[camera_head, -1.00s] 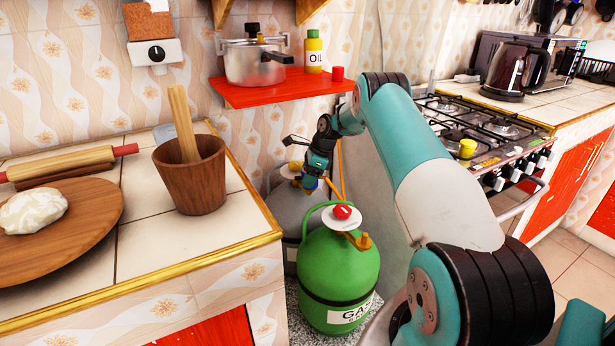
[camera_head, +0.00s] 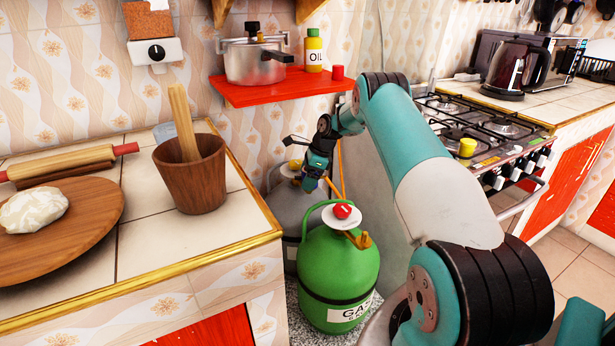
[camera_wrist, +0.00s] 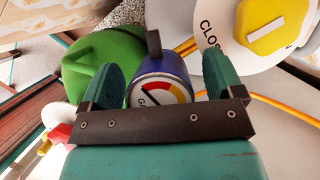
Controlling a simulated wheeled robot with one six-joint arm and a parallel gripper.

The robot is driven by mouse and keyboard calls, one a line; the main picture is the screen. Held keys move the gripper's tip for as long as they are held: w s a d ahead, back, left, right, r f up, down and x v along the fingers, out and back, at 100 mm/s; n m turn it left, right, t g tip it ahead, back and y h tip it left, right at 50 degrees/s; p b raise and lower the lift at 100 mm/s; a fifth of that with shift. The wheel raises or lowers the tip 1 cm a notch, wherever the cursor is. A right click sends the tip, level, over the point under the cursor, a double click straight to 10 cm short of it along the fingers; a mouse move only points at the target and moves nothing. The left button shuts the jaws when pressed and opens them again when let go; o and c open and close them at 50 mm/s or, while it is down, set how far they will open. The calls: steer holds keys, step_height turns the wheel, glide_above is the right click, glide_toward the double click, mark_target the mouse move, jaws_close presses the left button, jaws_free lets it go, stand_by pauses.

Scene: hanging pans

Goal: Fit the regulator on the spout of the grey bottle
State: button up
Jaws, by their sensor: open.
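The grey bottle (camera_head: 290,215) stands on the floor behind the green bottle, partly hidden by it. Its yellow knob on a white disc (camera_wrist: 282,62) shows large at the upper right of the wrist view. The regulator (camera_wrist: 158,75) is a blue cylinder with a coloured gauge face and a dark stub. It sits between the two teal fingers of my gripper (camera_wrist: 162,80), which are open, with a narrow gap at the right finger. In the head view my gripper (camera_head: 311,182) is just right of the grey bottle's top. The spout is hidden, so I cannot tell whether the regulator touches it.
The green gas bottle (camera_head: 338,275) with a red knob stands in front. An orange hose (camera_head: 341,165) runs behind my gripper. A red shelf (camera_head: 270,92) with a pot is above. A tiled counter (camera_head: 150,255) is close at left, the stove (camera_head: 490,135) at right.

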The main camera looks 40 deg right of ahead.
steer(key=shift+s+d+r, duration=0.1)
steer(key=shift+d+r, duration=0.1)
steer(key=shift+r, duration=0.25)
steer(key=r, duration=0.1)
steer(key=s+d+r, duration=0.1)
steer(key=d+r, duration=0.1)
steer(key=shift+s+d+r, duration=0.15)
steer(key=shift+s+r, duration=0.25)
steer(key=s+d, duration=0.6)
steer(key=d, duration=0.2)
steer(key=shift+s+d+p, duration=0.15)
steer(key=shift+s+p, duration=0.15)
steer(key=shift+s, duration=0.05)
steer(key=shift+f, duration=0.1)
